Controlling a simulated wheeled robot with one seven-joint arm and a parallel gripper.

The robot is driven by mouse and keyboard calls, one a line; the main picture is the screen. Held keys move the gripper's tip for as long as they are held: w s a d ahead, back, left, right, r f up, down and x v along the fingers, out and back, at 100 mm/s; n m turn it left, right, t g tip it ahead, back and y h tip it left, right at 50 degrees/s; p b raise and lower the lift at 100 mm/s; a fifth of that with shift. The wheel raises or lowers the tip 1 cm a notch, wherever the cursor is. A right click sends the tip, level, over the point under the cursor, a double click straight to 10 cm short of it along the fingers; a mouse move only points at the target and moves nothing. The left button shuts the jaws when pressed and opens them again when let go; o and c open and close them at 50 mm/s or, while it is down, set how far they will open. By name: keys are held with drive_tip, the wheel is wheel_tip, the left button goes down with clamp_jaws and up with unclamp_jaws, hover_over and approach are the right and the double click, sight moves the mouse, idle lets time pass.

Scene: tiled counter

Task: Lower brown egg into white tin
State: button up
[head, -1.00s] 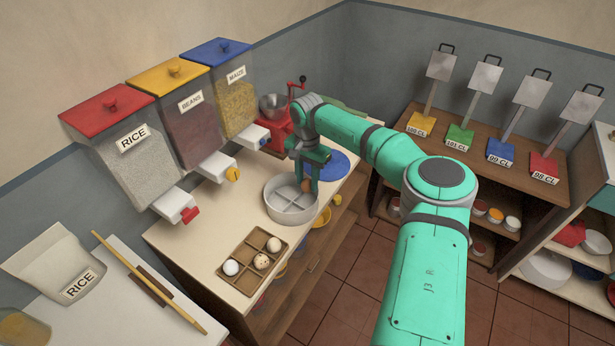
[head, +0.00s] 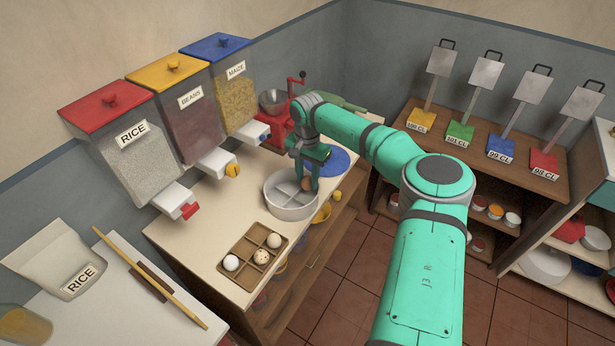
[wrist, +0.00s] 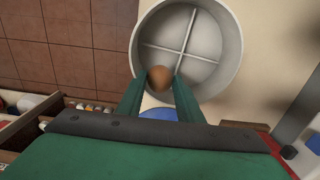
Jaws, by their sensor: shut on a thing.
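The white tin (head: 292,209) is round, with a cross divider inside, and stands on the counter; it also shows in the wrist view (wrist: 231,45). The brown egg (wrist: 160,78) is between my fingertips in the wrist view, at the tin's near rim. It also shows in the head view (head: 307,184), partly covered by a finger. My gripper (head: 308,184) is shut on the egg at the tin's right side, pointing down. Whether the egg is inside the rim or above it is hard to tell.
A brown egg tray (head: 232,252) with several pale eggs sits in front of the tin. A blue plate (head: 333,160) lies behind it, and a red grinder (head: 272,131) stands at the back. Dispensers with spouts (head: 216,163) overhang the counter's left side.

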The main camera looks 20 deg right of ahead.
sight(307, 186)
drive_tip(key=shift+f, duration=2.15)
idle(1.2)
drive_tip(key=o, duration=0.8)
drive_tip(key=shift+c, duration=0.2)
wheel_tip(307, 186, up, 11)
drive_tip(key=shift+f, duration=0.1)
drive_tip(key=shift+d, duration=0.1)
